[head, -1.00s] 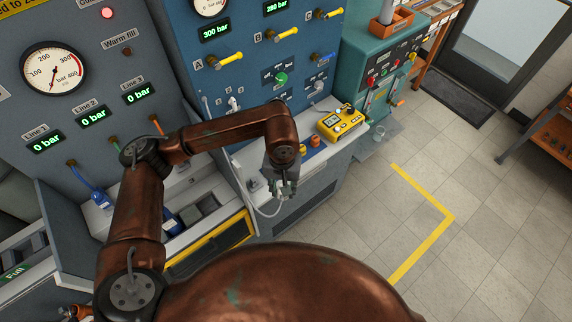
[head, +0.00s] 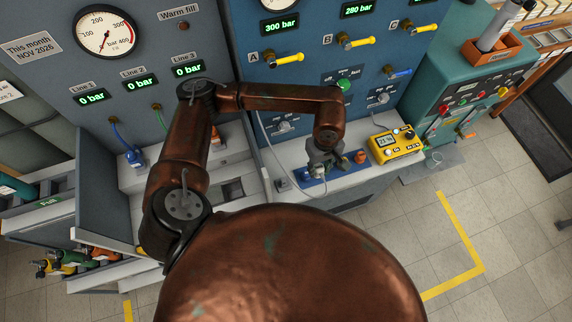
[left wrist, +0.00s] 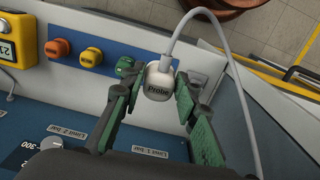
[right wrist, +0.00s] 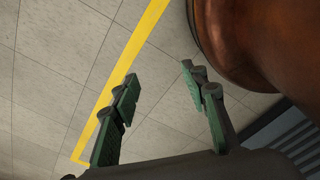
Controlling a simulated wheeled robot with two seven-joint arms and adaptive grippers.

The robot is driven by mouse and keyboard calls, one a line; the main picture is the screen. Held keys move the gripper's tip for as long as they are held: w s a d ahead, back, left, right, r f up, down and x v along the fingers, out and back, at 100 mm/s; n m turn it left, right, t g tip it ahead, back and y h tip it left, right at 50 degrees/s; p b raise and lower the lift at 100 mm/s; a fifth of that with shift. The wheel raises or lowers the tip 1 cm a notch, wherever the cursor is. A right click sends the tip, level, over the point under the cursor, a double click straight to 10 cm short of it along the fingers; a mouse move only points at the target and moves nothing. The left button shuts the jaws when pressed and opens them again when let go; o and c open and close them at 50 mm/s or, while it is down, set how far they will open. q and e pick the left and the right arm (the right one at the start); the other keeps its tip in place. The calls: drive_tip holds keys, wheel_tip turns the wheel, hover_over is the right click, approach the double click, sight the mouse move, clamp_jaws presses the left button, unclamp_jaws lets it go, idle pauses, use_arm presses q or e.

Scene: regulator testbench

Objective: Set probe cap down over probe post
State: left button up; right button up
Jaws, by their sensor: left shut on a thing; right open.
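The probe cap (left wrist: 158,82) is a small pale grey cap marked "Probe", with a light grey cable rising from it. My left gripper (left wrist: 156,90) is shut on it, with a finger on either side. In the head view, my left gripper (head: 318,169) is over the left part of a blue strip (head: 313,182) on the bench ledge. I cannot make out the probe post; the cap and fingers may hide it. I cannot tell whether the cap touches anything below. My right gripper (right wrist: 162,85) is open and empty above the floor.
An orange knob (left wrist: 58,48), a yellow knob (left wrist: 91,57) and a green piece (left wrist: 126,66) sit in a row left of the cap in the left wrist view. A yellow meter (head: 397,146) stands right of the strip. The blue panel (head: 300,80) rises behind.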

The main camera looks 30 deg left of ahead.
use_arm(q)
drive_tip(key=s+a+f+n+p, duration=0.1)
drive_tip(key=a+f+n, duration=0.1)
drive_tip(key=n, duration=0.3)
drive_tip(key=s+a+f+n, duration=0.1)
drive_tip(key=a+f+n, duration=0.1)
drive_tip(key=a+n, duration=0.3)
drive_tip(key=s+a+f+n+p, duration=0.1)
drive_tip(key=s+a+f+n, duration=0.1)
drive_tip(key=n, duration=0.5)
drive_tip(key=shift+a+f+p, duration=0.2)
drive_tip(key=shift+a+p, duration=0.1)
drive_tip(key=shift+a, duration=0.55)
drive_tip(key=shift+w+a+f+n, duration=0.1)
drive_tip(key=shift+a+f+n, duration=0.1)
drive_tip(key=shift+f+n, duration=0.1)
drive_tip(key=shift+f, duration=0.2)
drive_tip(key=shift+f+b, duration=0.2)
drive_tip(key=shift+b, duration=0.1)
drive_tip(key=shift+f+b, duration=0.35)
drive_tip(key=shift+f, duration=0.3)
drive_tip(key=shift+r, duration=0.1)
use_arm(e)
drive_tip(key=shift+s+r, duration=0.45)
drive_tip(key=shift+r, duration=0.3)
use_arm(q)
drive_tip(key=shift+d, duration=0.1)
use_arm(e)
drive_tip(key=shift+s+d, duration=0.1)
drive_tip(key=shift+s, duration=0.1)
